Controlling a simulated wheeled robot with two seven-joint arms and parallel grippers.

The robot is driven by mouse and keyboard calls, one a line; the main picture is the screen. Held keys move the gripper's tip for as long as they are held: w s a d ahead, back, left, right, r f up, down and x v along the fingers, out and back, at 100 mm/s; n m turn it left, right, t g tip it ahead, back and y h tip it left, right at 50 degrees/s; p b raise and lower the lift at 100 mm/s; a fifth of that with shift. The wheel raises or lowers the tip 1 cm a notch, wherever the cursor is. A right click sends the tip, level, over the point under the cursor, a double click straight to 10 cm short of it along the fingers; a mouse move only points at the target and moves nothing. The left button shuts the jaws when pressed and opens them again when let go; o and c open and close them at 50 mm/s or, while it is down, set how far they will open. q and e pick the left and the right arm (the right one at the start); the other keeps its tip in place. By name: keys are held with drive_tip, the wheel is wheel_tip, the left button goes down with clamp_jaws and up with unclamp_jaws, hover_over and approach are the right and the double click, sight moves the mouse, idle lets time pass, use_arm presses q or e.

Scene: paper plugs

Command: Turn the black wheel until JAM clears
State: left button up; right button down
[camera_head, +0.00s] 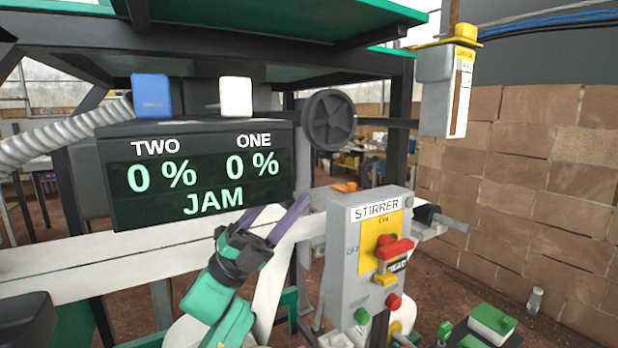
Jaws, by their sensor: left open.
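The black wheel (329,120) is a spoked handwheel standing to the right of the display, at its upper corner. The dark display (198,178) reads TWO 0 %, ONE 0 % and JAM in pale letters. My left gripper (281,206) is in front of and below the display's lower right corner, with its two purple fingers spread apart and pointing up and right. It is open and empty, below and left of the wheel and apart from it. My right gripper does not show.
A grey STIRRER box (350,250) with a red switch stands right of my left gripper. A grey and white box (447,88) hangs at upper right. A blue block (152,95) and a white block (236,97) sit above the display. A brick wall (540,180) is at right.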

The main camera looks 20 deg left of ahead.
sight(305, 128)
use_arm(q)
drive_tip(key=s+a+r+m+t+y+b, duration=0.3)
drive_tip(key=s+m+t+y+b, duration=0.15)
drive_tip(key=m, duration=0.75)
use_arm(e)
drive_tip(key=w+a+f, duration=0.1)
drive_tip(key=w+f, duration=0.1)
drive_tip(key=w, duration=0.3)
use_arm(q)
drive_tip(key=shift+y, duration=0.25)
drive_tip(key=p+x, duration=0.7)
drive_tip(key=x, duration=0.6)
drive_tip(key=shift+w+d+r, duration=0.15)
drive_tip(key=shift+w+r, duration=0.05)
drive_tip(key=shift+w, duration=0.15)
drive_tip(key=shift+w+d+r, duration=0.15)
drive_tip(key=shift+w+d, duration=0.1)
drive_tip(key=shift+w, duration=0.05)
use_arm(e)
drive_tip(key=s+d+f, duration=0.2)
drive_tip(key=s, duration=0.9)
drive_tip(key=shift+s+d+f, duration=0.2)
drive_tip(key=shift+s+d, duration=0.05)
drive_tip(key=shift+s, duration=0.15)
use_arm(q)
clamp_jaws()
